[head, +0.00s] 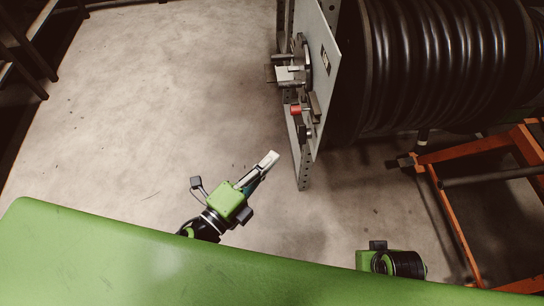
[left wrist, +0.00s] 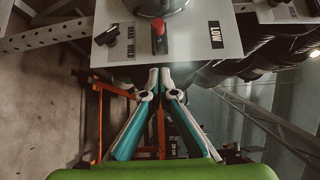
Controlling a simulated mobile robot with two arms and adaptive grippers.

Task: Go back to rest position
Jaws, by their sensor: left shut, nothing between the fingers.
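My left gripper (head: 272,157) is in the middle of the head view, pointing up and right over the bare floor. Its fingers are shut and empty, left of the grey machine panel (head: 327,85) and apart from it. In the left wrist view the fingertips (left wrist: 159,73) meet just below a grey panel (left wrist: 205,43) with a red knob (left wrist: 158,29), a black switch and a "LOW" label. A part of my right arm (head: 395,263) shows at the bottom right of the head view. Its fingers do not show.
A large black hose reel (head: 440,60) stands behind the panel. An orange frame (head: 450,215) is on the right. A dark rack (head: 25,55) is at the upper left. The concrete floor (head: 150,100) between is clear.

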